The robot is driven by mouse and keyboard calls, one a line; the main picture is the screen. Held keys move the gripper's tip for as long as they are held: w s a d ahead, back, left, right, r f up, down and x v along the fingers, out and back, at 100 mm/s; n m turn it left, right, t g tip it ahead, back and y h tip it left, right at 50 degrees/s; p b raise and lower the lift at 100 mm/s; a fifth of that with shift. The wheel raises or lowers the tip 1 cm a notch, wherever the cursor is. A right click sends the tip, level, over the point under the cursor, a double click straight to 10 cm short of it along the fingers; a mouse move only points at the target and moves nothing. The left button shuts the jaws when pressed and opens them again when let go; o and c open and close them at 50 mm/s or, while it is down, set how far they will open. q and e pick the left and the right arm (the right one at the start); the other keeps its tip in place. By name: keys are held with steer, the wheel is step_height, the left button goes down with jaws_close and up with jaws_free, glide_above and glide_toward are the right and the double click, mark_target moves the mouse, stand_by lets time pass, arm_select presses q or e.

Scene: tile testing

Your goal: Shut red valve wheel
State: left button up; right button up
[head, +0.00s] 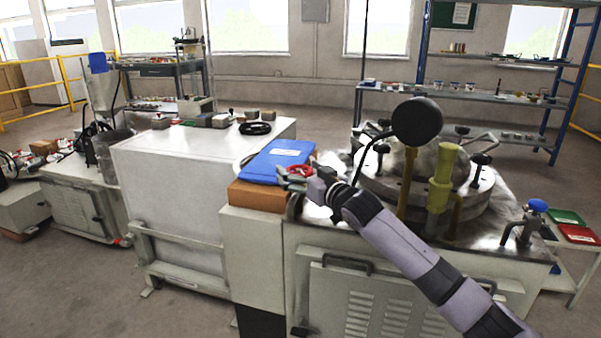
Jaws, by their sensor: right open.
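The red valve wheel (300,170) shows as a small red ring beside the blue folder, at the near left of the round machine. My right gripper (284,179) reaches in from the lower right and is open. Its fingers are right at the wheel and partly cover it. I cannot tell whether they touch it. The wheel's stem and lower part are hidden behind the gripper. My left gripper is not in view.
A blue folder (275,163) lies on a brown block (258,196) just left of my gripper. The round machine (425,185) with a yellow post (441,180) stands behind my arm. A blue-handled tap (538,206) is at the right. Floor at the lower left is clear.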

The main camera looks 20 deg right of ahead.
steer(key=c, duration=1.2)
